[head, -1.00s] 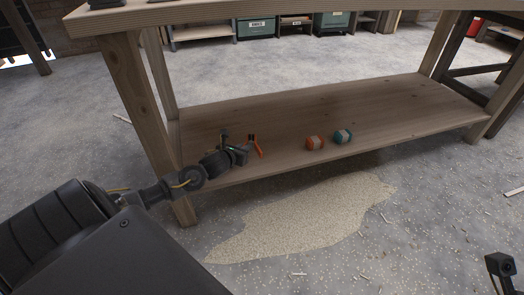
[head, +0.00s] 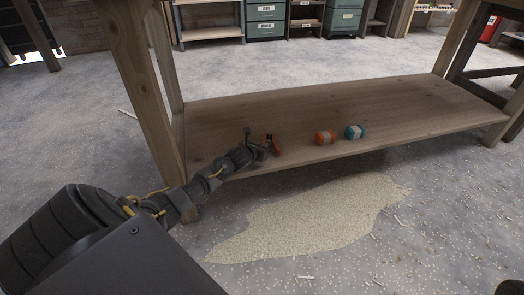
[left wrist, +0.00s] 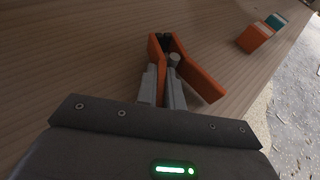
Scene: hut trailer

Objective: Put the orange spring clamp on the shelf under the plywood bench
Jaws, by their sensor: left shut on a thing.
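The orange spring clamp (left wrist: 200,75) is between the fingers of my left gripper (left wrist: 163,90), which is shut on it. In the left wrist view its orange handles spread away from the fingers, over the wood of the shelf. In the head view the clamp (head: 274,146) is at the tip of my left gripper (head: 262,149), over the front left part of the lower shelf (head: 400,121) of the plywood bench. I cannot tell whether the clamp touches the shelf. My right gripper is not clearly in view; only a dark bit shows at the bottom right corner.
An orange banded block (head: 325,137) and a teal banded block (head: 355,132) sit on the shelf right of the clamp. Sawdust (head: 310,222) covers the floor in front. The shelf's right part is clear.

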